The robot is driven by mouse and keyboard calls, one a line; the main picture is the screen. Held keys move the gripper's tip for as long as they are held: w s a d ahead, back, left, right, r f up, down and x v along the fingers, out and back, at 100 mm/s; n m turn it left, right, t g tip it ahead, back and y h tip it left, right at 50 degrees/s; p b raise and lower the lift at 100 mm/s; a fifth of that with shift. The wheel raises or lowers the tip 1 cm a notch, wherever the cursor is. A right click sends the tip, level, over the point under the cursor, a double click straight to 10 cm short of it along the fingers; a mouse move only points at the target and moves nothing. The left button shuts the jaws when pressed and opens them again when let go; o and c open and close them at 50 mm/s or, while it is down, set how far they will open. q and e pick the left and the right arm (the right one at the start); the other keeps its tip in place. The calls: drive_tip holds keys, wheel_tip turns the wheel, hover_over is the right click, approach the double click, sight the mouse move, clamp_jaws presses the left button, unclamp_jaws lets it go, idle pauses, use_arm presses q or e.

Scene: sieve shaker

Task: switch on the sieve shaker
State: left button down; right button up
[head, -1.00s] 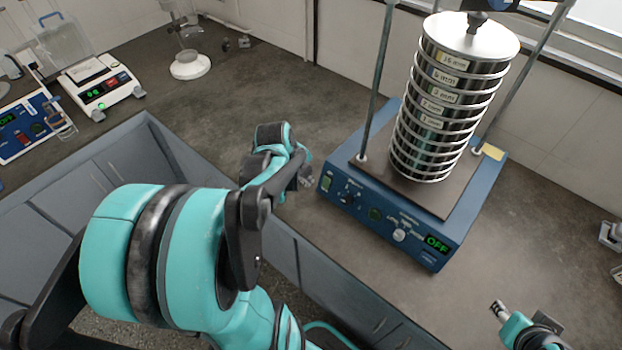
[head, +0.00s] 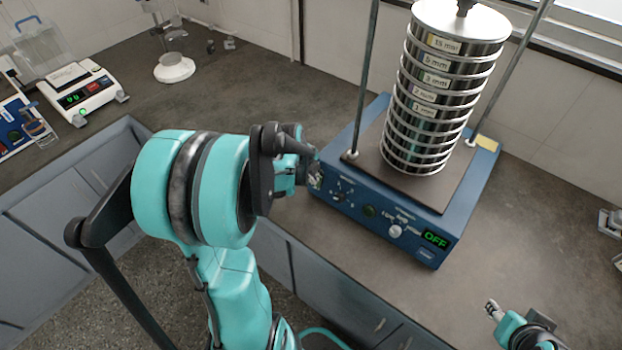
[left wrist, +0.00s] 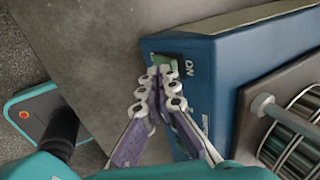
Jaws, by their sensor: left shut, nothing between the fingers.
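The blue sieve shaker (head: 445,211) stands on the bench with a stack of labelled metal sieves (head: 440,95) on its plate. Its display (head: 435,239) reads OFF in green. A knob (head: 395,231) is on the front panel. My left gripper (head: 314,176) is shut and empty at the left end of the front panel. In the left wrist view its fingertips (left wrist: 162,72) are at the green switch (left wrist: 170,61) beside the letters ON; I cannot tell if they touch. In the head view the gripper hides this switch. My right gripper (head: 492,309) is at the lower right, its jaws unclear.
A white balance-like device (head: 84,92) and another blue device (head: 22,125) stand at the left. A white round-based stand (head: 174,68) is at the back. The bench right of the shaker is mostly clear. Two metal rods flank the sieves.

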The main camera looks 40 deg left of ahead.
use_arm(q)
drive_tip(key=shift+w+g, duration=0.6)
drive_tip(key=shift+r, duration=0.1)
drive_tip(key=shift+s+r+p, duration=0.1)
drive_tip(key=shift+p, duration=0.2)
drive_tip(key=shift+r+p, duration=0.55)
drive_tip(key=shift+r, duration=0.15)
